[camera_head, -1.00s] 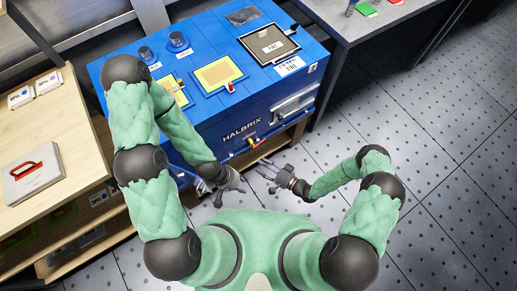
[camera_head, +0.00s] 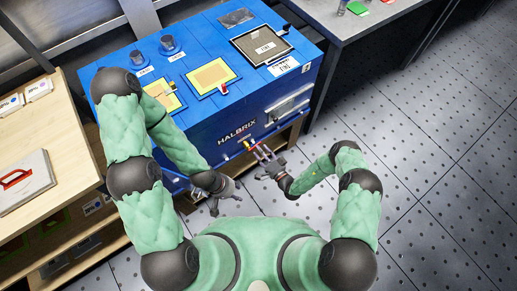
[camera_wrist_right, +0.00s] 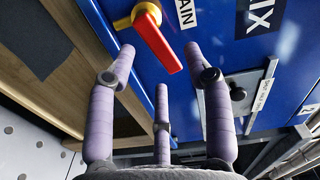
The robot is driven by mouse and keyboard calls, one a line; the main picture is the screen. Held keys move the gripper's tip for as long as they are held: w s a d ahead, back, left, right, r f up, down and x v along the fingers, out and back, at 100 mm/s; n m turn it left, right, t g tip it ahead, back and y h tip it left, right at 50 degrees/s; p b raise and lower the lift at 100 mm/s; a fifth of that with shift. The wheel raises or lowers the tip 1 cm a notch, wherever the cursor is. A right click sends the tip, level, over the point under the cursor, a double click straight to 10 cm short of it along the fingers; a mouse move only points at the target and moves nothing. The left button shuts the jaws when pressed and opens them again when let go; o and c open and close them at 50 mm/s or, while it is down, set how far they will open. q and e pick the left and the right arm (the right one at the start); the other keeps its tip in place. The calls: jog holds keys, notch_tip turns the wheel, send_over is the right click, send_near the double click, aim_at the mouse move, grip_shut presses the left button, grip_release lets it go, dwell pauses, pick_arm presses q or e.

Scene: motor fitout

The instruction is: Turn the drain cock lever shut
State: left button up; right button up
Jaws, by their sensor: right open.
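The drain cock shows in the right wrist view with a red lever (camera_wrist_right: 157,43) on a brass-yellow body (camera_wrist_right: 124,22), on the blue cabinet front beside a "DRAIN" label. The lever slants down and right in that picture. In the head view the cock (camera_head: 248,146) is small, at the cabinet's lower front edge. My right gripper (camera_head: 262,156) is open just in front of it. In the right wrist view its purple fingers (camera_wrist_right: 160,52) spread to either side of the lever, with no visible grip on it. My left gripper (camera_head: 225,198) hangs lower left, fingers apart and empty.
The blue HALBRIX cabinet (camera_head: 205,124) stands on a wooden shelf unit. A grey table (camera_head: 335,22) is at the upper right. The tiled floor (camera_head: 430,170) at the right is clear.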

jog(key=shift+b+x, duration=0.3)
jog(key=shift+x, duration=1)
jog(key=shift+c, duration=0.3)
grip_shut()
jog(key=shift+f+m, duration=0.25)
jog(key=shift+m, duration=0.55)
jog(key=shift+f+m, duration=0.2)
jog(key=shift+m, duration=0.6)
